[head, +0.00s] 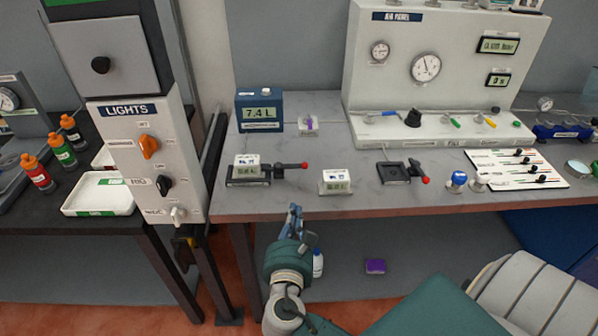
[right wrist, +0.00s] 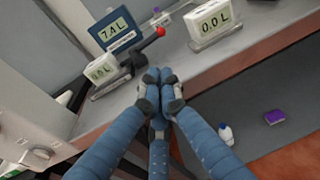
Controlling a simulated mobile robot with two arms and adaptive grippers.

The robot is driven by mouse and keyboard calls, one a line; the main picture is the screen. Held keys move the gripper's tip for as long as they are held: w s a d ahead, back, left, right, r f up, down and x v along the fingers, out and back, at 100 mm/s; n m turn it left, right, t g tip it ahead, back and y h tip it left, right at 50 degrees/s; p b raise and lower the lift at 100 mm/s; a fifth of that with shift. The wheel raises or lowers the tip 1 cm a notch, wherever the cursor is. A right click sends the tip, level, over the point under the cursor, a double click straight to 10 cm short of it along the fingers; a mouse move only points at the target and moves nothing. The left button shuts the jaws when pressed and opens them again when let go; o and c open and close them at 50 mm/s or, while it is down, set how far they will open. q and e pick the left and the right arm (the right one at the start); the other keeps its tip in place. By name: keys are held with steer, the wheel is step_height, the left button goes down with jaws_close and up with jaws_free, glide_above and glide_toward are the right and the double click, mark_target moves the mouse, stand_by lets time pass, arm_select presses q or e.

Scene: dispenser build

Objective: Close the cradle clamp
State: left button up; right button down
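A black cradle (head: 236,183) at the left of the bench holds a white meter (head: 246,160) with a small display. Its clamp lever sticks out to the right and ends in a red knob (head: 304,165). The knob also shows in the right wrist view (right wrist: 160,31). A second black cradle (head: 392,173) is empty, with its own red knob (head: 426,180). My right gripper (head: 294,208) is at the bench's front edge, below and apart from the left lever. Its fingertips (right wrist: 160,76) are together with nothing visible between them. My left gripper is not in view.
Another white meter (head: 336,182) stands between the cradles. A blue 7.4 L unit (head: 259,111) stands behind the left cradle. The air panel (head: 385,60) fills the back. The lights panel (head: 150,165) is at the left. A purple box (head: 375,266) lies under the bench.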

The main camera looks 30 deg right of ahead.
mark_target(299, 187)
steer(key=p+x, duration=0.1)
steer(key=x, duration=0.5)
steer(key=shift+s+d+r, duration=0.1)
steer(key=shift+s+r, duration=0.05)
steer(key=shift+r, duration=0.05)
steer(key=x, duration=0.2)
steer(key=p+x, duration=0.1)
steer(key=x, duration=0.3)
steer(key=shift+r+p, duration=0.3)
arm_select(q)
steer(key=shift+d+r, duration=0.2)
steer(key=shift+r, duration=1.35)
arm_select(e)
steer(key=shift+x, duration=0.8)
steer(key=shift+r, duration=0.1)
